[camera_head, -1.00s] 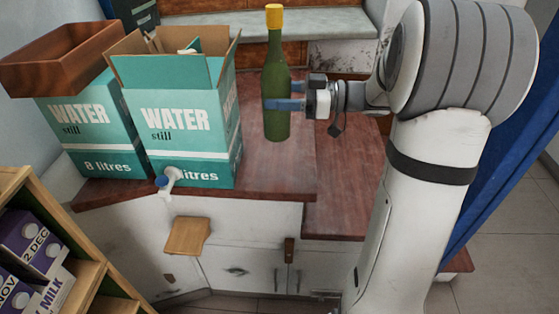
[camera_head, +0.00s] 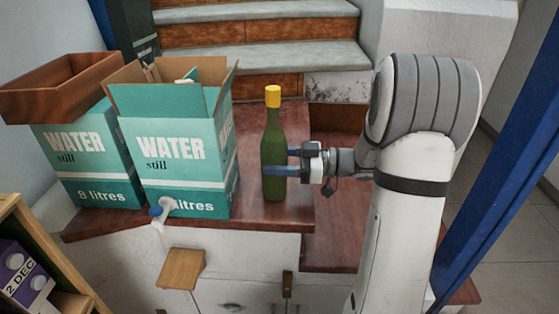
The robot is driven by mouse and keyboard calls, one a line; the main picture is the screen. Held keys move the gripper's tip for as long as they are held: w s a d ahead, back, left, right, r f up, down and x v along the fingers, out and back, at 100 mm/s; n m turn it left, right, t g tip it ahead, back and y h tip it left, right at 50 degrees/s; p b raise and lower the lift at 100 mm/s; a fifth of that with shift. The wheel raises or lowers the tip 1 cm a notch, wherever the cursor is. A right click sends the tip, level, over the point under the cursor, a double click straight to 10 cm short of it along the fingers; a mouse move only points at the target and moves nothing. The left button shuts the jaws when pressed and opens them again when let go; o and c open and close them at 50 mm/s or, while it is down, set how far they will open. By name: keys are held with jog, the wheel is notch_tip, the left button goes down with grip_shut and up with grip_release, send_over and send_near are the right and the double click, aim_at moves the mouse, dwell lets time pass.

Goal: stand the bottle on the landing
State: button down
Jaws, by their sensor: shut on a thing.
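A green bottle (camera_head: 274,160) with a yellow cap is upright on the right side of the red-brown wooden landing (camera_head: 246,212). Its base appears at or very close to the landing surface; I cannot tell for sure whether it touches. My gripper (camera_head: 289,162) comes from the right, with its blue fingers shut on the bottle at mid-height. The far side of the bottle and part of the grip are hidden.
A teal water carton (camera_head: 180,155) with open flaps and a tap stands left of the bottle. A second carton (camera_head: 85,165) carries a brown wooden tray (camera_head: 60,87). Stairs (camera_head: 262,57) rise behind. A lower wooden step (camera_head: 330,238) lies to the right.

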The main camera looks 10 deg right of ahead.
jog(key=shift+b, duration=0.3)
jog(key=shift+c, duration=2.3)
grip_release()
